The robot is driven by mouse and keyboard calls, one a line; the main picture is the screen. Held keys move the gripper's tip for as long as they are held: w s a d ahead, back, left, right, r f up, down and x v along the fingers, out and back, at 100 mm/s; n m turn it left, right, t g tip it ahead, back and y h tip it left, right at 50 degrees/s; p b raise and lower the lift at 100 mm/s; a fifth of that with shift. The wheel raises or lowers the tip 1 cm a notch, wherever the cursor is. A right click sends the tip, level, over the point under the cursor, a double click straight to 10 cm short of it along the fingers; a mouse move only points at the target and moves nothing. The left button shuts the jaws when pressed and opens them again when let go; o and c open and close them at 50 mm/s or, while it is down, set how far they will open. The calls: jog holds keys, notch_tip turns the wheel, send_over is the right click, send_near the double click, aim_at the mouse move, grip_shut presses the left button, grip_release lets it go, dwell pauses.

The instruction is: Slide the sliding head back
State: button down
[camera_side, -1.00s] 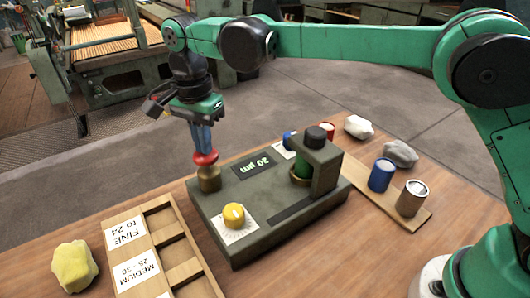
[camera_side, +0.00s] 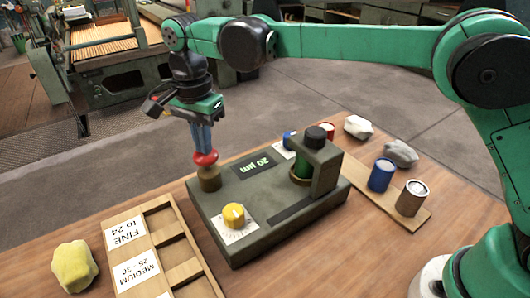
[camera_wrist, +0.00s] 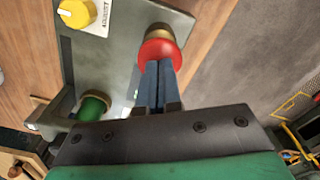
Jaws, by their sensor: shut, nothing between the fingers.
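A grey-green instrument (camera_side: 235,200) lies on the bench with a lit display (camera_side: 254,167) reading 20 µm. Its sliding head appears to be the dark upright bracket (camera_side: 325,165) with a black knob on top. A green cylinder (camera_side: 303,166) sits under the head in a brass ring; it also shows in the wrist view (camera_wrist: 93,106). My gripper (camera_side: 205,150) is shut and empty, pointing down at the red button (camera_side: 206,159) on a brass post at the instrument's far left corner. In the wrist view the closed fingertips meet the red button (camera_wrist: 160,54). The gripper is well apart from the head.
A yellow dial (camera_side: 233,215) stands on the instrument's front. A dark slot (camera_side: 290,209) runs beside the head. A sorting tray (camera_side: 157,207) labelled FINE and MEDIUM and a yellow lump (camera_side: 74,266) lie left. Blue (camera_side: 381,175) and brown (camera_side: 411,198) cylinders stand on a board at right.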

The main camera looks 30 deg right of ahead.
dwell(0.4)
jog(key=c, duration=1)
grip_release()
jog(key=shift+d+r, duration=0.1)
jog(key=shift+d, duration=0.1)
jog(key=o, duration=0.7)
jog(key=d+r+m, duration=0.1)
jog(key=d, duration=0.1)
jog(key=s+d+r+m, duration=0.1)
jog(key=d, duration=0.1)
jog(key=shift+r+m, duration=0.2)
jog(key=shift+m, duration=0.1)
notch_tip(320, 180, up, 4)
jog(key=m, duration=0.8)
send_over(316, 131)
jog(key=shift+w+a+r, duration=0.15)
jog(key=shift+w+a, duration=0.05)
jog(key=shift+w, duration=0.25)
jog(key=shift+s+d+m, duration=0.25)
jog(key=shift+s+m, duration=0.05)
jog(key=shift+m, duration=0.1)
jog(key=shift+f, duration=0.3)
jog(key=shift+s+f, duration=0.1)
jog(key=shift+f, duration=2.4)
